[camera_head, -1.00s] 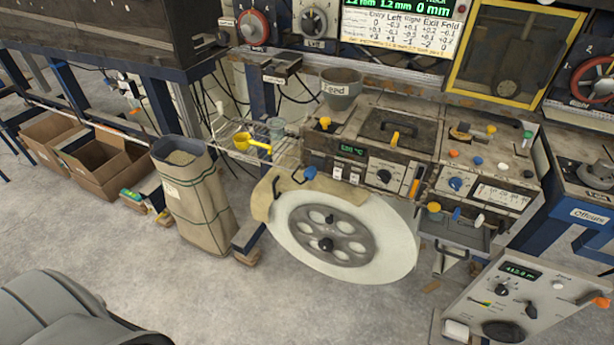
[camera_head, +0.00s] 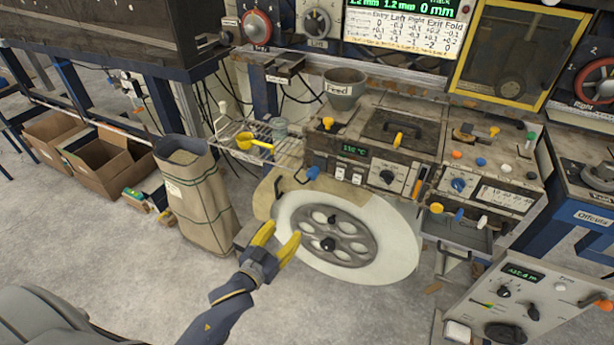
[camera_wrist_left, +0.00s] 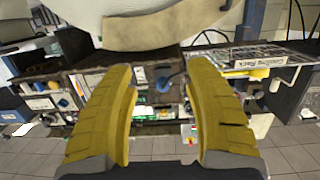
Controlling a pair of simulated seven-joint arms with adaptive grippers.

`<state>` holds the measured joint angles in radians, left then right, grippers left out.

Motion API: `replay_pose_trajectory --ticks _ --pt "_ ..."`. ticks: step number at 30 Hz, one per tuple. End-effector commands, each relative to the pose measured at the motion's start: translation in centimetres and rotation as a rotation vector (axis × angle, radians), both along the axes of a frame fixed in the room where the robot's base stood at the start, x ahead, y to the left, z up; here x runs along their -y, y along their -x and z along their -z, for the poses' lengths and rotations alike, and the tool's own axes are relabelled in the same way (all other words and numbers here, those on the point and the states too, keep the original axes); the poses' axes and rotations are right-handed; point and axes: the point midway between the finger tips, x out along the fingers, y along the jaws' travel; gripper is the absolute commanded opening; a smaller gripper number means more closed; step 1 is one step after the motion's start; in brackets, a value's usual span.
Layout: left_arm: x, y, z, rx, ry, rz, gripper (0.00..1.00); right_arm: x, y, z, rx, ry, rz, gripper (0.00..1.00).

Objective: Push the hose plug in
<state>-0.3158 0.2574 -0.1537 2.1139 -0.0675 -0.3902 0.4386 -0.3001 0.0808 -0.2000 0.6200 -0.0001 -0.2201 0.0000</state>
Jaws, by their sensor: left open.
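A blue plug (camera_head: 313,172) sits on the lower left front of the machine (camera_head: 345,130), beside a short dark curved hose or handle (camera_head: 299,176). I cannot tell how far the plug is seated. My left gripper (camera_head: 280,236), with yellow fingers, is open and empty. It is in front of the white wheel's left edge, below and left of the plug in the head view. In the left wrist view the gripper (camera_wrist_left: 160,70) spreads wide, and a blue piece with a dark hose (camera_wrist_left: 163,84) shows between the fingers, farther off. My right gripper is not in view.
A large white reel (camera_head: 385,240) with a grey hub stands below the machine. A tall paper sack (camera_head: 195,200) and cardboard boxes (camera_head: 100,160) stand left. A wire rack (camera_head: 275,145) holds a yellow scoop (camera_head: 253,142). A control panel (camera_head: 520,305) stands front right.

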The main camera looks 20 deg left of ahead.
Motion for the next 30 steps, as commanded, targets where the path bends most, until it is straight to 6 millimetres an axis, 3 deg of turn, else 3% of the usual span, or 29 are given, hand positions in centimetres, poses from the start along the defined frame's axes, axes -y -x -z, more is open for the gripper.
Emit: replay_pose_trajectory --ticks 1,3,7,17,30 --pt "0.3 0.2 -2.7 0.04 0.026 0.003 0.52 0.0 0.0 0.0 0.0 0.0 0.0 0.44" --pt "0.7 0.5 -5.6 0.08 0.063 0.006 0.52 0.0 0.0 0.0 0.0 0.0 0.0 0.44" --pt "1.1 1.2 -9.4 0.128 0.132 0.008 0.52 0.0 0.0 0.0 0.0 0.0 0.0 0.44" --pt "1.1 -0.3 -9.1 0.108 0.195 -0.004 0.52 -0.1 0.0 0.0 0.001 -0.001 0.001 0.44" --pt "2.2 -7.3 -9.1 0.109 0.194 -0.005 0.52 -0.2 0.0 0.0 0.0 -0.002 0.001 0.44"
